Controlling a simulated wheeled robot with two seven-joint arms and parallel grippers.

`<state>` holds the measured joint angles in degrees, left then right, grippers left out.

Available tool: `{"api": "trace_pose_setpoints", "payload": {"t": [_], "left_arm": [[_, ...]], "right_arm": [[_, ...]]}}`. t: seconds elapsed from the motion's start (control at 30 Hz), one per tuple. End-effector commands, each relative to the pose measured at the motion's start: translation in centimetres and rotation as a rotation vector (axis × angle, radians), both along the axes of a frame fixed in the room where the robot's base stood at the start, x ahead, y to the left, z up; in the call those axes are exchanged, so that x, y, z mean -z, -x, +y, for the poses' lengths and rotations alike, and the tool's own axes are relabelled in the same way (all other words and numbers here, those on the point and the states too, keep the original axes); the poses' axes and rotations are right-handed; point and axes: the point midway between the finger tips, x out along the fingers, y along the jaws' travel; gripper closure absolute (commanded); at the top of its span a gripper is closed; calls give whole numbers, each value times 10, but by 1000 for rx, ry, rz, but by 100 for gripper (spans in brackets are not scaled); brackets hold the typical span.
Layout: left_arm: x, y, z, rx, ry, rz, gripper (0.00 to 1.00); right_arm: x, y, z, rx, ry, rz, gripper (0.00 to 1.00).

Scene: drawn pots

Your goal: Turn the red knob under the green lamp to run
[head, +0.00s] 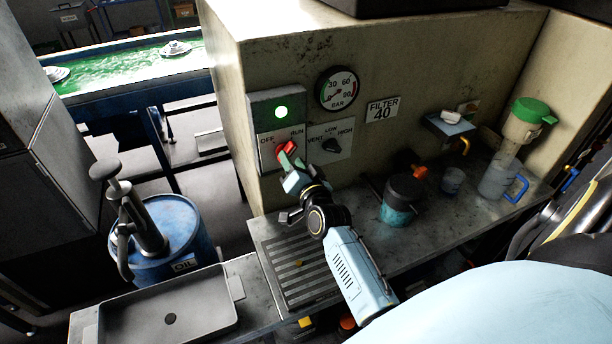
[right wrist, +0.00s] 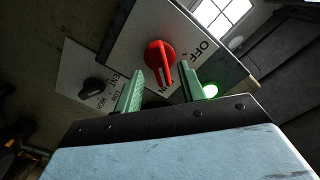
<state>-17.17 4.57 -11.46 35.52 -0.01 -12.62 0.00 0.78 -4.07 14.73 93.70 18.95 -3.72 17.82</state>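The red knob (head: 288,146) sits on a grey plate (head: 275,122) marked OFF and RUN, under a lit green lamp (head: 281,112). In the right wrist view the knob (right wrist: 160,55) shows its handle with a white mark, pointing down the picture, toward the RUN lettering, away from OFF. My right gripper (head: 288,160) is at the knob in the head view and partly covers it. In the right wrist view its two green fingers (right wrist: 160,82) are apart, with the knob seen between their tips; I cannot tell contact. My left gripper is not in view.
A black VENT/LOW/HIGH knob (head: 331,146) is just right of the plate. A gauge (head: 338,88) is above it. A teal-based dark pot (head: 402,200) and a clear jug (head: 498,180) stand on the bench. A grey tray (head: 205,312) and blue oil drum (head: 180,228) are at left.

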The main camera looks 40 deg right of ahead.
Motion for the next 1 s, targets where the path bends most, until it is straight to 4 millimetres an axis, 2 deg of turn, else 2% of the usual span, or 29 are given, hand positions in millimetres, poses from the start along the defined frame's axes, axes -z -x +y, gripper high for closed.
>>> {"api": "trace_pose_setpoints", "payload": {"t": [0.3,0.5,0.7,1.0], "left_arm": [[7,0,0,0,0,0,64],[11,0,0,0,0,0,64],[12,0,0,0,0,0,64],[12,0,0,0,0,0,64]], "right_arm": [[2,69,16,1,0,2,60],[1,98,24,0,-1,1,60],[0,110,26,0,-1,0,60],[0,111,27,1,-1,-1,60]]}}
